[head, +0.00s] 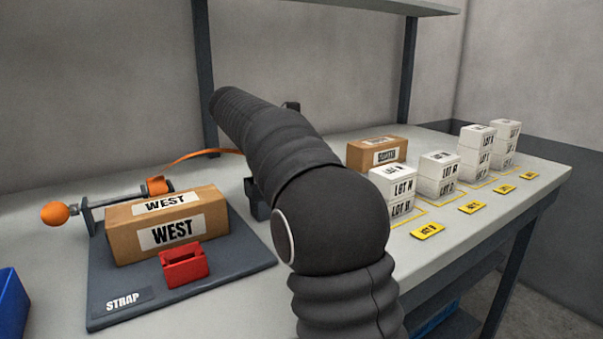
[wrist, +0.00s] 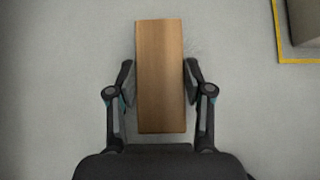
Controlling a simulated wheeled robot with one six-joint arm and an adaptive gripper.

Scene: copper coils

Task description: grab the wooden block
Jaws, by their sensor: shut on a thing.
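A plain brown wooden block (wrist: 160,75) stands out lengthwise between the fingers of my gripper (wrist: 160,84) in the wrist view. A finger pad presses on each long side of the block, and my gripper is shut on it. Below the block the wrist view shows the pale grey table top; I cannot tell if the block touches it. In the head view my dark arm hides the block and almost all of my gripper.
A WEST carton (head: 168,225) and a red clip (head: 184,265) sit on the dark STRAP mat (head: 240,258) at left. White LOT boxes (head: 402,193) and a brown carton (head: 377,152) stand at right, with yellow tags in front. A blue bin (head: 12,305) is at lower left.

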